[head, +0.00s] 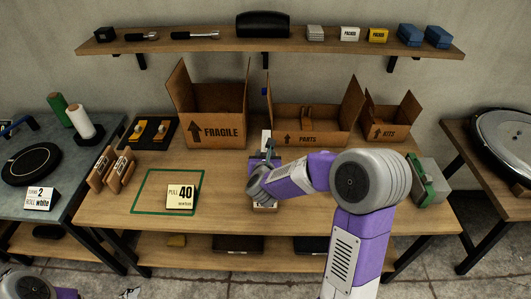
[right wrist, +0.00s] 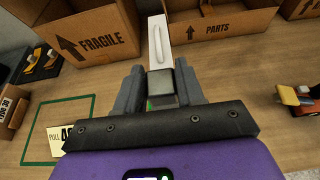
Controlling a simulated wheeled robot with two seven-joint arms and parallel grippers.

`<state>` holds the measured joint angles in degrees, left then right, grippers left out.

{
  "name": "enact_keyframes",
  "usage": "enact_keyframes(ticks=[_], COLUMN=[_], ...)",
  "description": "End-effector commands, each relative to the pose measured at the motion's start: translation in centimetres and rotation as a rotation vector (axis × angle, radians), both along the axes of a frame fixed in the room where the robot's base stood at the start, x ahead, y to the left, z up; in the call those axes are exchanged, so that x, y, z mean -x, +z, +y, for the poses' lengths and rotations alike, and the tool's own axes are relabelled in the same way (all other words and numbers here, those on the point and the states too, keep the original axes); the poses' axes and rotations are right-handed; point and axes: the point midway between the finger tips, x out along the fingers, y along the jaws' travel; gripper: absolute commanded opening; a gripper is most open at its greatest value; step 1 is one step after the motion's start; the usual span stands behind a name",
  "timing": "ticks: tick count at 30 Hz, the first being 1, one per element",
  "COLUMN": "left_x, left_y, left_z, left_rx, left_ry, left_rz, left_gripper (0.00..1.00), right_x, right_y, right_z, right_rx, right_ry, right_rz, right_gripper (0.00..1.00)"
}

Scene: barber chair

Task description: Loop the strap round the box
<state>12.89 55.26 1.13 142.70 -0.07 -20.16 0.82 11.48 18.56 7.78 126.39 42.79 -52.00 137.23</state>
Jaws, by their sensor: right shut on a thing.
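Three open cardboard boxes stand at the back of the wooden bench: the FRAGILE box (head: 213,106), the PARTS box (head: 318,118) and the KITS box (head: 388,120). The right wrist view also shows the FRAGILE box (right wrist: 95,38) and the PARTS box (right wrist: 215,24). My right gripper (head: 270,150) is in front of the gap between FRAGILE and PARTS. It is shut on a small grey block (right wrist: 185,82). A white slotted piece (right wrist: 159,42) rises just beyond the fingers; whether it joins the block is unclear. I cannot make out a strap. My left gripper is out of view.
A green outlined square (head: 146,204) lies on the bench with a PULL 40 sign (head: 181,197) on it. A grey and green device (head: 430,178) stands at the right end. A wall shelf (head: 220,44) runs above.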

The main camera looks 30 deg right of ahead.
Motion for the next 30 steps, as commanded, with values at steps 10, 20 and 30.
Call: enact_keyframes(ticks=[10, 20, 30], left_x=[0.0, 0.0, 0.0], left_y=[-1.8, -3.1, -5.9], left_z=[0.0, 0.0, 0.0], left_rx=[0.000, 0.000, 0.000], left_ry=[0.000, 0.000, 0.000], left_rz=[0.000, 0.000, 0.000], left_gripper=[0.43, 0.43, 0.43], right_x=[0.0, 0.0, 0.0], right_y=[-3.1, -5.7, -7.9], right_z=[0.0, 0.0, 0.0], right_rx=[0.000, 0.000, 0.001], right_ry=[0.000, 0.000, 0.000], right_rz=[0.001, 0.001, -0.001], right_gripper=[0.07, 0.07, 0.07])
